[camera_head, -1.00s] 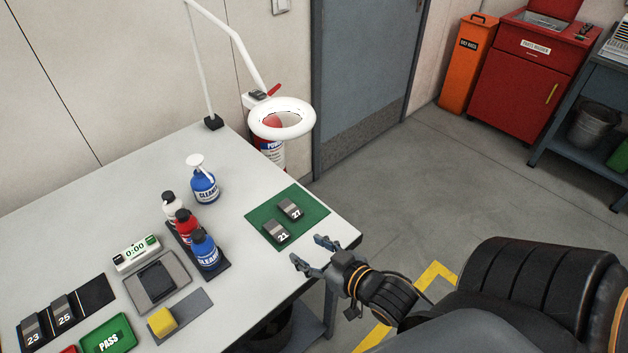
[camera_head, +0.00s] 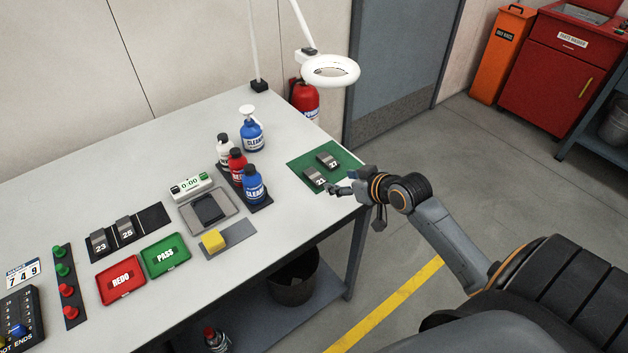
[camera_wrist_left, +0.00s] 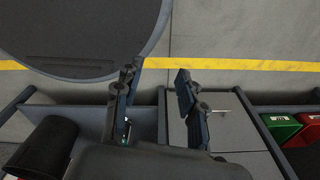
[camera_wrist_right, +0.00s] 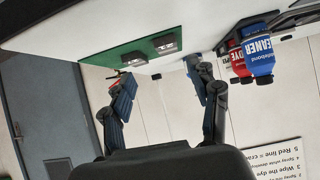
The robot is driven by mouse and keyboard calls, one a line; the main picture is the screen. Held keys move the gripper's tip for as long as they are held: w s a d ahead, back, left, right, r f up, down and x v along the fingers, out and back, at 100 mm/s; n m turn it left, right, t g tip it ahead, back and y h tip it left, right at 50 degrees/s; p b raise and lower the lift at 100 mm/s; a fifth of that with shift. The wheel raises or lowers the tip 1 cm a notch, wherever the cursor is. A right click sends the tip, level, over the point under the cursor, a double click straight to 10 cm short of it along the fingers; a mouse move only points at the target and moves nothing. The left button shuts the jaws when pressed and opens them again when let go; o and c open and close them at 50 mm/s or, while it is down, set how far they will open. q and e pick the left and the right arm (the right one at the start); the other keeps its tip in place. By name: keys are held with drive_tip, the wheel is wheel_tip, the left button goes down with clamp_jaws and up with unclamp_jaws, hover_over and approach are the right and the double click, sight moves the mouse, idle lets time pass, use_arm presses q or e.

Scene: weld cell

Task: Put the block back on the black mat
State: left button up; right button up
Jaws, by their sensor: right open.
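The black mat (camera_head: 155,217) lies on the table, with grey blocks 23 (camera_head: 101,241) and 25 (camera_head: 126,229) on it and bare room at its right end. Grey blocks 21 (camera_head: 314,179) and 27 (camera_head: 327,160) lie on the green mat (camera_head: 348,160); they also show in the right wrist view (camera_wrist_right: 164,45). My right gripper (camera_head: 343,188) is open and empty at the table's right edge, close to block 21; contact cannot be told. Its spread fingers show in the right wrist view (camera_wrist_right: 165,88). My left gripper (camera_wrist_left: 156,85) is open and empty, over the floor side.
Bottles (camera_head: 252,185) stand in a rack left of the green mat, with a spray bottle (camera_head: 251,133) behind. A magnifier lamp (camera_head: 330,71) overhangs the back. A yellow block (camera_head: 213,241), green PASS tray (camera_head: 166,255) and red REDO tray (camera_head: 121,280) lie at the front.

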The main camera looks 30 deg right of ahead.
sight(316, 176)
drive_tip(key=x, duration=0.3)
drive_tip(key=shift+w, duration=0.1)
drive_tip(key=shift+w+a+f, duration=0.1)
drive_tip(key=shift+w+a, duration=0.05)
drive_tip(key=shift+w, duration=0.1)
drive_tip(key=shift+w+a+f+p, duration=0.2)
drive_tip(key=shift+w+p, duration=0.1)
drive_tip(key=shift+w, duration=0.15)
drive_tip(key=shift+w+a+f+p, duration=0.1)
drive_tip(key=shift+w+a+p, duration=0.15)
drive_tip(key=shift+w, duration=0.2)
drive_tip(key=x, duration=0.3)
drive_tip(key=shift+w+f, duration=0.2)
drive_tip(key=shift+w, duration=0.05)
drive_tip(key=shift+c, duration=0.7)
drive_tip(key=c, duration=1.1)
use_arm(q)
drive_tip(key=shift+w+r, duration=0.45)
drive_tip(key=shift+r, duration=0.35)
use_arm(e)
clamp_jaws()
